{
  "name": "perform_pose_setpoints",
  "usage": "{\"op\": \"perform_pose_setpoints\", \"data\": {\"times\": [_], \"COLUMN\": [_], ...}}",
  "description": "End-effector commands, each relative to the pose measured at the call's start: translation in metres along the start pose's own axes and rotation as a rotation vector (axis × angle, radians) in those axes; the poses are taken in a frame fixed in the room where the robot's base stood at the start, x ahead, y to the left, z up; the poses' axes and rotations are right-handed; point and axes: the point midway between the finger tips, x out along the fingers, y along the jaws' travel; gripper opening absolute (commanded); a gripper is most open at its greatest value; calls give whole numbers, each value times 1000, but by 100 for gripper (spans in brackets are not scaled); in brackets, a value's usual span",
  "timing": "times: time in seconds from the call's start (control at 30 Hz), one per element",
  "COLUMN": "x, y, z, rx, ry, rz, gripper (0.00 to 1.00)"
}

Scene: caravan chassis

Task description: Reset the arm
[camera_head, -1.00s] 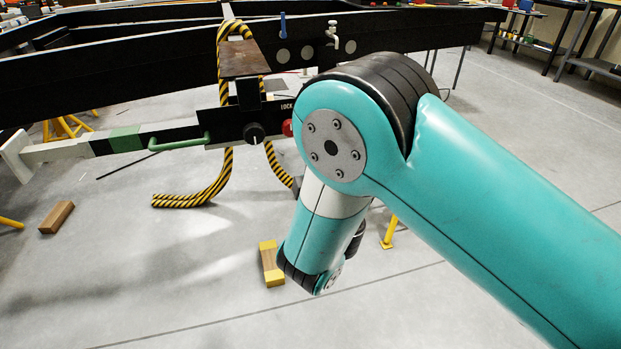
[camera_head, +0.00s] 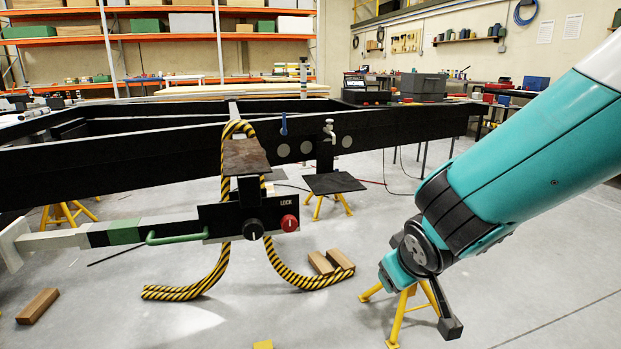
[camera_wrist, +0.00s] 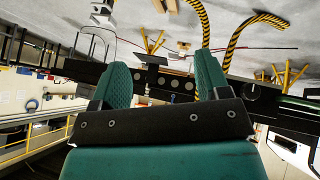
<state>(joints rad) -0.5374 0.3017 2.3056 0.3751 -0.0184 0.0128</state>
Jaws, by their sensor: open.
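My arm (camera_head: 520,160) reaches in from the upper right of the head view. Its wrist end (camera_head: 415,255) hangs in front of the yellow stand, right of the chassis control panel. In the wrist view my gripper (camera_wrist: 162,78) shows two green fingers spread apart with nothing between them. The fingers point toward the black chassis beam, and that view looks upside down, with the floor at the top. In the head view the fingertips cannot be made out clearly.
The black chassis frame (camera_head: 100,170) spans the left and middle. Its panel has a black knob (camera_head: 253,229) and a red knob (camera_head: 289,223). A yellow stand (camera_head: 405,315) is close by my wrist. Floor to the right is clear.

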Motion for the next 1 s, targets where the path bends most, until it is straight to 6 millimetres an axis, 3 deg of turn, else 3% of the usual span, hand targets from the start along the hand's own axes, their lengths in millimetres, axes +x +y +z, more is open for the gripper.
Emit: {"op": "perform_pose_setpoints", "data": {"times": [0.03,0.2,0.5,0.87,1.0], "x": [-24,-96,-204,-281,-322], "y": [-1,-27,-58,-30,-14], "z": [13,57,122,71,44], "rx": [49,79,-57,-65,-65], "ry": [-55,-210,-345,-354,-353], "rz": [-90,-368,-679,-688,-687], "gripper": [69,69,69,69,69]}}
